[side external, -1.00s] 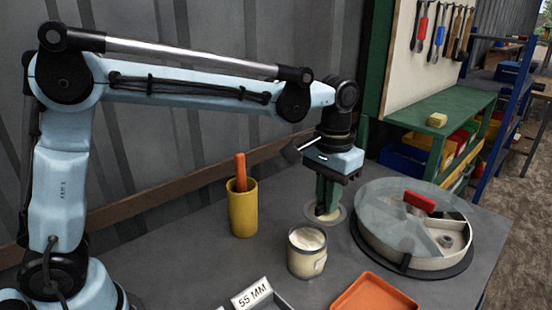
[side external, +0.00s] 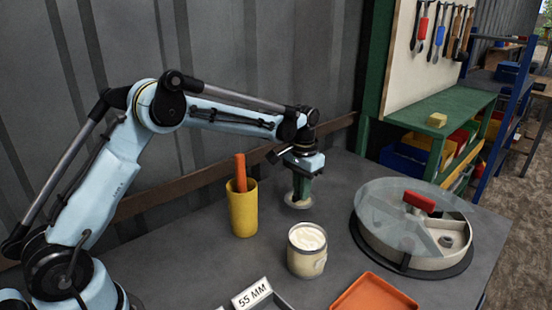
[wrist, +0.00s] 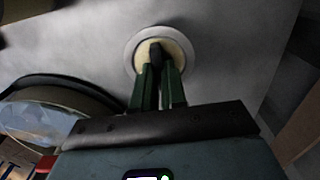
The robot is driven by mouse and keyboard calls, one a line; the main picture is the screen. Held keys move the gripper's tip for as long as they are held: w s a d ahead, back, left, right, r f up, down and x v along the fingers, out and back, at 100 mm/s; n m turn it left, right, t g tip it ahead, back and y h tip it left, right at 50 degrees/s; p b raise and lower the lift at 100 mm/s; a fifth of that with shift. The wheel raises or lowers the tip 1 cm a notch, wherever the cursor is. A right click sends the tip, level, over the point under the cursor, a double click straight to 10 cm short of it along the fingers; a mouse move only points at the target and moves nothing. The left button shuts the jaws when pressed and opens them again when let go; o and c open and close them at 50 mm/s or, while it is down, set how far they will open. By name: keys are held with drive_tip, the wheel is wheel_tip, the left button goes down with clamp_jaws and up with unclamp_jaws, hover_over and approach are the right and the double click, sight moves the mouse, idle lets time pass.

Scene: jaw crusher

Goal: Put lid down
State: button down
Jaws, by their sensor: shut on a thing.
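The lid (side external: 289,203) is a pale round disc beyond the open jar and right of the yellow cup. In the wrist view, the lid (wrist: 187,44) shows a pale grey rim, a cream centre and a dark knob. My gripper (side external: 299,196) points down and is shut on the knob; in the wrist view its green fingers (wrist: 158,68) close on it from both sides. The lid lies flat, at or just above the table; I cannot tell if it touches. The jar (side external: 307,263) stands upright and uncovered, with cream-coloured contents showing.
A yellow cup (side external: 243,212) with an orange stick stands left of the lid. A round sectioned container (side external: 410,255) with a clear cover and red handle is at the right. An orange tray (side external: 374,297) and a "55 MM" label (side external: 251,293) are in front. Grey table around the lid is clear.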

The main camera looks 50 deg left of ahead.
sight(300, 211)
drive_tip(key=shift+w+a+f, duration=0.15)
drive_tip(key=shift+a+f, duration=0.2)
drive_tip(key=shift+f, duration=1.85)
drive_tip(key=shift+f, duration=0.15)
drive_tip(key=c, duration=1.2)
unclamp_jaws()
